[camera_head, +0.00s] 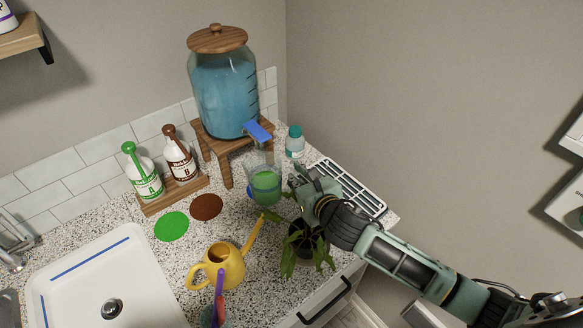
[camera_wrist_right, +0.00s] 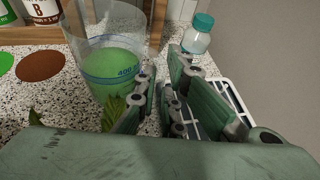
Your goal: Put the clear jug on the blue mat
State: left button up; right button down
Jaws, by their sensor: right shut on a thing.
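The clear jug (camera_head: 265,187) holds green liquid and stands upright below the dispenser's blue tap. It also shows in the right wrist view (camera_wrist_right: 108,68), at the left of the fingers. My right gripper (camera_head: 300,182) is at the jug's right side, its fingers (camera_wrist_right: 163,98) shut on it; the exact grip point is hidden. A small part of the blue mat (camera_head: 250,189) shows at the jug's left edge; the jug hides most of it. I cannot tell whether the jug touches the mat or is above it. My left gripper is not in view.
A blue-filled dispenser (camera_head: 222,95) stands on a wooden stand (camera_head: 226,150) behind. A small teal-capped bottle (camera_head: 295,143) and a white rack (camera_head: 350,186) are close to my gripper. A plant (camera_head: 304,240) is under my right arm. A yellow watering can (camera_head: 222,266) stands in front.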

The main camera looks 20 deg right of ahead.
jog(key=shift+w+a+r, duration=0.1)
jog(key=shift+w+r, duration=0.15)
jog(key=shift+w, duration=0.4)
jog(key=p+x, duration=0.1)
jog(key=x, duration=0.2)
jog(key=shift+r, duration=0.15)
jog(key=shift+f, duration=0.4)
jog(key=c, duration=1.9)
grip_release()
jog(key=shift+f, duration=0.15)
jog(key=shift+o, duration=0.2)
